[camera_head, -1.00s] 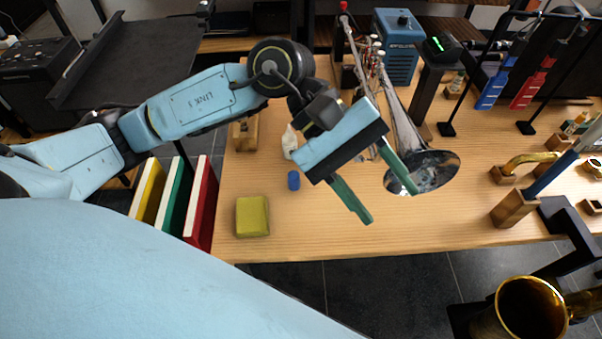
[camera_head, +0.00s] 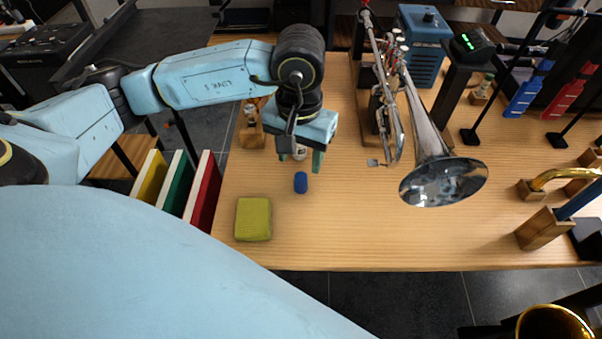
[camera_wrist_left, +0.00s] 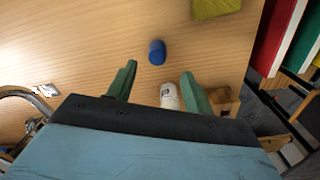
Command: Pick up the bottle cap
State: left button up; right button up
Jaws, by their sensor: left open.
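The bottle cap (camera_head: 301,182), small and blue, stands on the wooden table; it also shows in the left wrist view (camera_wrist_left: 157,52), ahead of the fingertips. My left gripper (camera_head: 301,160) is open and empty, above and just behind the cap in the head view. In the left wrist view its green fingers (camera_wrist_left: 158,78) are apart, with the cap beyond the tips and not touching. A white bottle (camera_wrist_left: 169,95) shows between the fingers; in the head view (camera_head: 300,153) it is mostly hidden behind the gripper. My right gripper is not in view.
A yellow-green sponge-like block (camera_head: 254,219) lies left of the cap near the table's front edge. A silver trumpet (camera_head: 428,140) stands to the right. A wooden block (camera_head: 251,130) stands behind left. The table between cap and trumpet bell is mostly clear.

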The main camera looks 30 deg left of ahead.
aim_at(301, 174)
pick_arm(q)
jog(key=f, duration=0.3)
jog(key=f+b, duration=0.1)
jog(key=f, duration=0.1)
jog(key=shift+s+d+f, duration=0.1)
jog(key=shift+d+f, duration=0.15)
jog(key=shift+f, duration=0.05)
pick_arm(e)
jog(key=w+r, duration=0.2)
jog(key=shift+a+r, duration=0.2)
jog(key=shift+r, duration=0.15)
pick_arm(q)
jog(key=c, duration=1)
jog(key=shift+c, duration=0.2)
